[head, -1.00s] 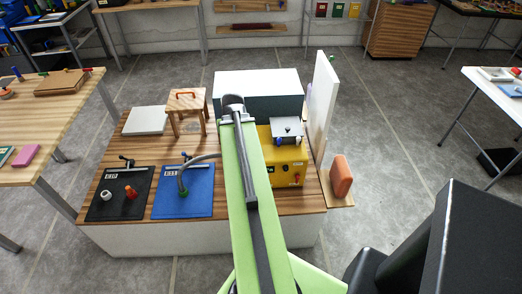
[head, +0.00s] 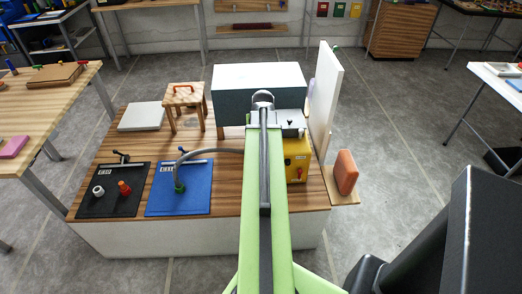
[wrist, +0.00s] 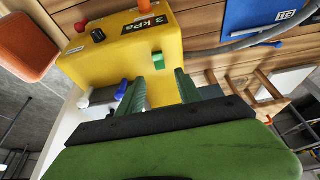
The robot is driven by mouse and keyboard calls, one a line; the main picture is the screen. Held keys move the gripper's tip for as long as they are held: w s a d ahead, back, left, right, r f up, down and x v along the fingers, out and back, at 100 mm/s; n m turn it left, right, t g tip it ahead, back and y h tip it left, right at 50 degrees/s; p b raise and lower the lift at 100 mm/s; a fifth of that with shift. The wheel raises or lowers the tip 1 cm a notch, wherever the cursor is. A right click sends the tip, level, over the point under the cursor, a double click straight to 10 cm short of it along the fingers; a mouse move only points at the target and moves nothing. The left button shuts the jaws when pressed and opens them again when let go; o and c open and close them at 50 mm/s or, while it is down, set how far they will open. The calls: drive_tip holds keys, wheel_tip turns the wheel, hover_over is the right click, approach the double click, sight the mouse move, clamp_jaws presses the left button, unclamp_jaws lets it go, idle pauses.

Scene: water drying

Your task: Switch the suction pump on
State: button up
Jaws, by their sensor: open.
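The suction pump appears to be the yellow box (head: 297,160) at the right of the bench, partly hidden by my arm. In the wrist view the yellow box (wrist: 140,50) fills the upper middle, with a "3 kPa" label, a red knob (wrist: 81,25) and a black knob (wrist: 98,36). A small green block (wrist: 156,66) sits on its face. My gripper (wrist: 168,82) is open and empty, its dark green fingers close to that green block. I cannot tell whether they touch it. The fingers are hidden in the head view.
A grey hose runs to the blue board (head: 190,200); a black board (head: 100,205) lies left of it. A wooden stool (head: 183,100) and white slab (head: 141,116) stand behind. An upright white panel (head: 325,95) and an orange block (head: 346,172) stand right of the pump.

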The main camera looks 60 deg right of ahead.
drive_tip(key=b+x, duration=0.6)
drive_tip(key=x, duration=0.2)
drive_tip(key=shift+f, duration=0.2)
drive_tip(key=shift+r, duration=0.1)
clamp_jaws()
